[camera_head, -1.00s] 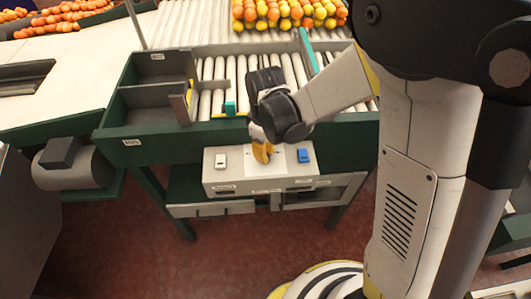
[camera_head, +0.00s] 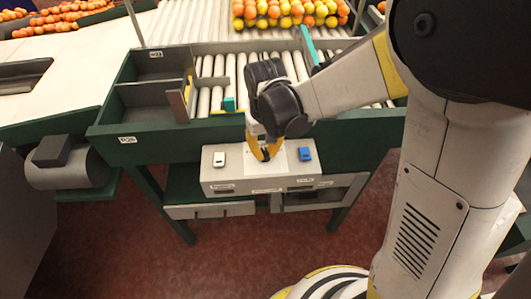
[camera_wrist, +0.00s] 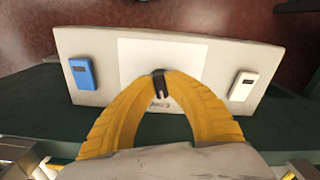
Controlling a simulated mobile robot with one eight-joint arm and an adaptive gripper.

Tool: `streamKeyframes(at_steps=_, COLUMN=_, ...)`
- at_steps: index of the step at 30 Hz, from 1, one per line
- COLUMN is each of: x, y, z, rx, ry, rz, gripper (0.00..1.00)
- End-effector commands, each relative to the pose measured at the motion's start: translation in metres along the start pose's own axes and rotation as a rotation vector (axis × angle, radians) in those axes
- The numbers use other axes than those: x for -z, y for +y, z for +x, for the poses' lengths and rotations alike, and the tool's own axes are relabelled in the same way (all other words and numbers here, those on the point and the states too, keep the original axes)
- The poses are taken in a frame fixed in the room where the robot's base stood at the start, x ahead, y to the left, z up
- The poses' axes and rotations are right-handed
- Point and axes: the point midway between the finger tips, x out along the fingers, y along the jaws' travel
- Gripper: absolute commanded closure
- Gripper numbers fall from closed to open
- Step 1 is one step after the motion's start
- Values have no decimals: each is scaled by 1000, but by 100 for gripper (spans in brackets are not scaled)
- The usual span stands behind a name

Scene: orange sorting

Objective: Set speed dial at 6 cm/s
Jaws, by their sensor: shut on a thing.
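The grey control box (camera_head: 213,178) is fixed to the front of the green sorting table, with a white dial plate (camera_head: 291,157) on its top. My gripper (camera_head: 265,155) points down over the plate, and its yellow fingers are shut on a small dark speed dial. Small upside-down print shows beside the dial, too small to read surely. Most of the dial's scale and its pointer are hidden.
A white switch (camera_head: 219,158) and a blue switch (camera_head: 305,153) flank the plate. The roller table (camera_head: 240,70) with sorting bins (camera_head: 145,100) lies behind, with oranges and yellow fruit (camera_head: 290,14) at its far end. The red floor in front is open.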

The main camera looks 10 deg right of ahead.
Motion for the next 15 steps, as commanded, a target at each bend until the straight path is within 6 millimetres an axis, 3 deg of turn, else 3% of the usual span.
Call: streamKeyframes(at_steps=15, x=0, y=-1, z=0, rx=0, ry=-1, rz=250, gripper=100)
